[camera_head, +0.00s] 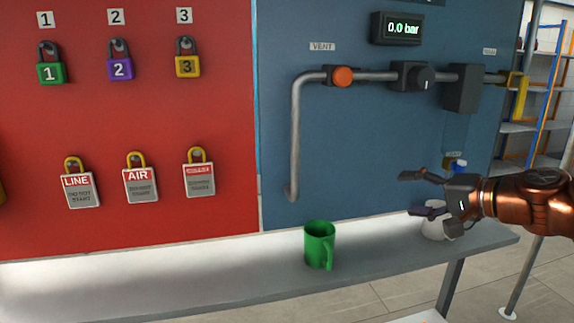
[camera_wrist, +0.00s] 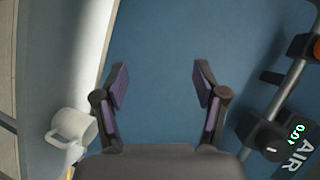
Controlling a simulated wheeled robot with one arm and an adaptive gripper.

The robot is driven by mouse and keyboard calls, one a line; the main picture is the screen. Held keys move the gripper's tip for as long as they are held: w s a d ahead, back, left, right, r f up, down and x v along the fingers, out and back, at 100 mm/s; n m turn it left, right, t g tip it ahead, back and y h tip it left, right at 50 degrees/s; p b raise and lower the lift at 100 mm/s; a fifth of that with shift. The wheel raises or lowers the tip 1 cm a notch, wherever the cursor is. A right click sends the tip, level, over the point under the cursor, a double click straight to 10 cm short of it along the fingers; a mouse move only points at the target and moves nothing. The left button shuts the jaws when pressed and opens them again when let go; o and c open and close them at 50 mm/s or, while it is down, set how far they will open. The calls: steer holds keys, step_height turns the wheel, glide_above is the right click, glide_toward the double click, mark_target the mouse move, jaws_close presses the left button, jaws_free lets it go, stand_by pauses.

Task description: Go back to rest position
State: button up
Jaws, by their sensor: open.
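My gripper (camera_head: 424,192) is open and empty at the right of the head view, above the shelf and in front of the blue panel. In the wrist view its two fingers (camera_wrist: 161,95) stand apart with only the blue panel between them. A white mug (camera_head: 436,228) stands on the shelf just below my gripper, partly hidden by it in the head view. The white mug also shows at the left of the wrist view (camera_wrist: 75,130), apart from the fingers. A green mug (camera_head: 319,245) stands upright on the shelf, left of my gripper.
The grey shelf (camera_head: 180,283) runs along the panels. The blue panel (camera_head: 370,150) carries a pipe, an orange vent knob (camera_head: 343,76), a black knob (camera_head: 412,77) and a display reading 0.0 bar (camera_head: 397,28). Padlocks and tags hang on the red panel (camera_head: 150,110). A rack (camera_head: 545,100) stands at right.

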steer(key=s+a+f+n+g+h+p, duration=0.25)
steer(key=s+a+f+g, duration=0.2)
steer(key=s+a, duration=0.35)
steer(key=s+a+f+n+g+h+p, duration=0.1)
steer(key=s+a+f+n+g, duration=0.3)
steer(key=s+a+f, duration=0.25)
steer(key=s+d+f+g+h+p, duration=0.1)
steer(key=s+d+f+g+h, duration=0.1)
steer(key=s, duration=0.7)
steer(key=s+d+f+g+h+p, duration=0.1)
steer(key=s+d+f+g+h, duration=0.2)
steer(key=s+f, duration=0.3)
steer(key=s+d+n, duration=0.1)
steer(key=s, duration=0.3)
steer(key=shift+d, duration=0.25)
steer(key=shift+h, duration=0.25)
